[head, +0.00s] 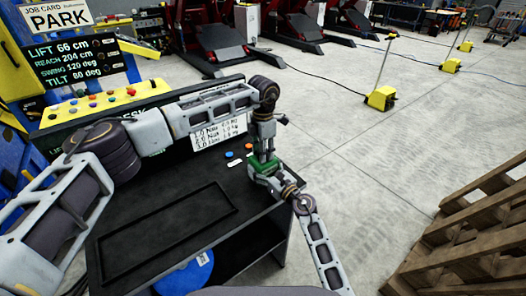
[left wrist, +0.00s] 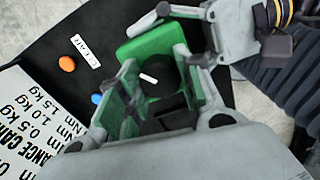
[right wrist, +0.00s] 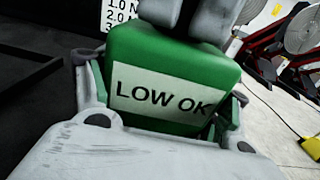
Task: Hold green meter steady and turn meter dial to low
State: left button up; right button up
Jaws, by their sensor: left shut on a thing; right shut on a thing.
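The green meter (head: 264,183) stands at the right edge of the black bench top. In the left wrist view, its green body (left wrist: 150,42) surrounds a dark dial (left wrist: 157,95) with a white mark. My left gripper (head: 263,158) reaches down from above, its fingers (left wrist: 165,98) closed on either side of the dial. My right gripper (head: 277,180) comes in from the lower right and is shut on the meter's body. In the right wrist view, the meter (right wrist: 165,62) shows a white label reading LOW OK between my right fingers (right wrist: 160,100). Fingertip contacts are partly hidden.
Blue and orange buttons (left wrist: 67,64) and a small white label lie beside the meter. A white printed card (head: 205,137) stands behind. The bench top (head: 130,205) has a clear recessed area at left. A wooden pallet (head: 470,235) is at the right.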

pick_arm(q)
jog(key=shift+m, duration=1.2)
jog(key=o, duration=1)
jog(key=shift+o, duration=0.2)
jog(key=shift+r, duration=0.1)
notch_tip(320, 180, up, 12)
pick_arm(e)
jog(key=o, duration=1.3)
